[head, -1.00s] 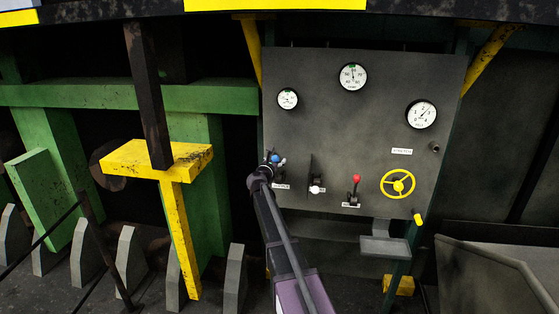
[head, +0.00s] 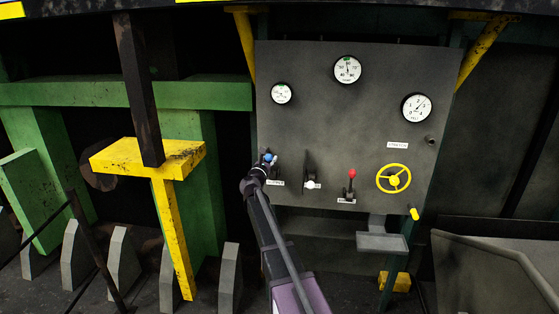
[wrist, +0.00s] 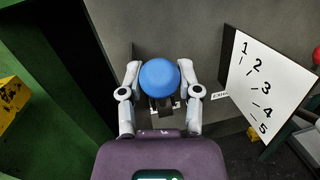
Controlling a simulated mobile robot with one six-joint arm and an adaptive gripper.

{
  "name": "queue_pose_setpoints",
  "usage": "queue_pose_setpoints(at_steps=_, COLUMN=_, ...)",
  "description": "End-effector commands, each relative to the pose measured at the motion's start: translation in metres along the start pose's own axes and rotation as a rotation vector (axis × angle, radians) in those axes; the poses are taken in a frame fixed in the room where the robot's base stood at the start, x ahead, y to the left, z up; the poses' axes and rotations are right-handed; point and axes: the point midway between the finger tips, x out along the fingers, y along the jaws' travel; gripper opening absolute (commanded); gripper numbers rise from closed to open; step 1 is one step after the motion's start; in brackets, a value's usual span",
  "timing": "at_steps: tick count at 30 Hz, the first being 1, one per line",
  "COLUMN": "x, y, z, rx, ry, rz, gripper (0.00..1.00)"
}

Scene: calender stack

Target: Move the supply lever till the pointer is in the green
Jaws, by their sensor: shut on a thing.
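My gripper (wrist: 160,95) is shut around a blue ball knob (wrist: 159,77), with one finger on each side of it. In the head view the blue knob (head: 268,157) sits at the left edge of the grey panel (head: 330,120), at the end of my arm. The lever's stem is mostly hidden by my gripper, and I cannot read its label for sure. A small gauge (head: 281,93) is above it. A gauge (head: 347,70) at top middle has a green mark at its top. A third gauge (head: 416,108) is at right. The small pointers are too fine to read exactly.
A white-knobbed lever (head: 312,185), a red-knobbed lever (head: 350,178) and a yellow handwheel (head: 394,179) stand right of my gripper. A white plate numbered 1 to 5 (wrist: 262,90) juts out close to the right. A yellow T-shaped post (head: 172,210) stands left.

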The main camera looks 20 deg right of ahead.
Motion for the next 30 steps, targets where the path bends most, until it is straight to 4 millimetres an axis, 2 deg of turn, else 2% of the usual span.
queue_pose_setpoints(at_steps=11, x=-0.006, y=0.010, z=0.000, rx=0.002, ry=-0.007, rz=0.008, gripper=0.00)
queue_pose_setpoints(at_steps=12, x=-0.007, y=0.010, z=0.000, rx=0.002, ry=-0.007, rz=0.008, gripper=0.56)
queue_pose_setpoints(at_steps=14, x=-0.007, y=0.011, z=-0.001, rx=0.003, ry=-0.007, rz=0.009, gripper=0.74)
queue_pose_setpoints(at_steps=15, x=-0.008, y=0.012, z=-0.001, rx=0.003, ry=-0.007, rz=0.010, gripper=0.79)
queue_pose_setpoints(at_steps=23, x=-0.009, y=0.014, z=-0.001, rx=0.003, ry=-0.006, rz=0.015, gripper=0.79)
queue_pose_setpoints(at_steps=26, x=-0.009, y=0.014, z=-0.001, rx=0.003, ry=-0.006, rz=0.015, gripper=0.55)
queue_pose_setpoints(at_steps=30, x=-0.009, y=0.015, z=0.002, rx=0.004, ry=-0.006, rz=0.015, gripper=0.14)
